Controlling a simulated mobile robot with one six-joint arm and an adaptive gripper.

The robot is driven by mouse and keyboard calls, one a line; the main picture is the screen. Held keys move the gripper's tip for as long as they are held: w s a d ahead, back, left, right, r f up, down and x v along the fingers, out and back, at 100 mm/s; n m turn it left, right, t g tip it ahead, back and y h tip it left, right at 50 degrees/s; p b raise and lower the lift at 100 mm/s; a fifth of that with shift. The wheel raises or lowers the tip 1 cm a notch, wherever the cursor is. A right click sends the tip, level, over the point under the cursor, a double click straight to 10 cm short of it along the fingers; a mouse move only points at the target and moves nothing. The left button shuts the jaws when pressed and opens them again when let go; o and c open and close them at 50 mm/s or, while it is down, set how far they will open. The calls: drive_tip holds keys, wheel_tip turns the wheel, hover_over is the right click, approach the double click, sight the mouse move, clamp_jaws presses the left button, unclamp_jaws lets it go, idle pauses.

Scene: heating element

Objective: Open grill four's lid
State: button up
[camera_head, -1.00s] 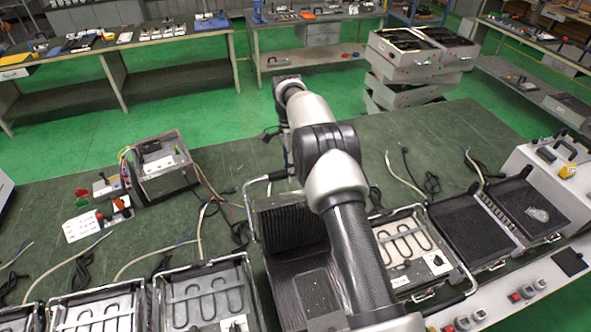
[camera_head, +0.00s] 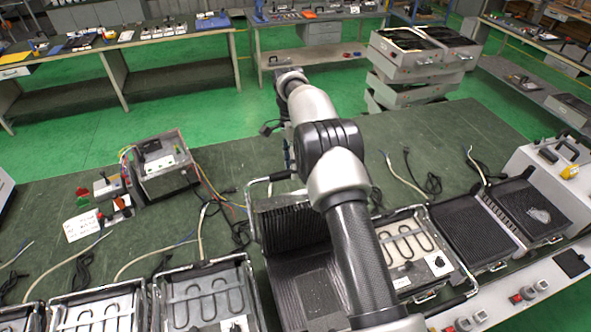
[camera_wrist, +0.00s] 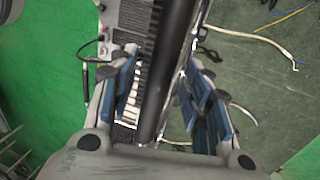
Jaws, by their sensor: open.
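In the head view a grill with a black ribbed lid (camera_head: 288,226) stands in the middle of the bench, partly behind my arm. Its lid is raised at the back, above a dark base (camera_head: 303,292). A bent metal handle bar shows at the lid's left. I cannot tell from any label which grill is number four. In the wrist view my gripper (camera_wrist: 160,60) is open, with blue-padded fingers on both sides of a long dark bar-like part (camera_wrist: 166,75), apparently the lid seen edge-on. I cannot tell whether the fingers touch it. In the head view my arm hides most of the gripper.
Open grills with heating elements stand to the left (camera_head: 205,298) and right (camera_head: 408,245). Black ribbed plates (camera_head: 470,228) lie further right. A control box (camera_head: 165,170) and loose cables lie behind. Bare green bench (camera_head: 440,140) is free at the back right.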

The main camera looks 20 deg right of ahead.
drive_tip(key=v, duration=0.2)
drive_tip(key=s+v, duration=0.1)
drive_tip(key=v, duration=0.4)
drive_tip(key=shift+s+r, duration=0.4)
drive_tip(key=shift+s+f, duration=0.1)
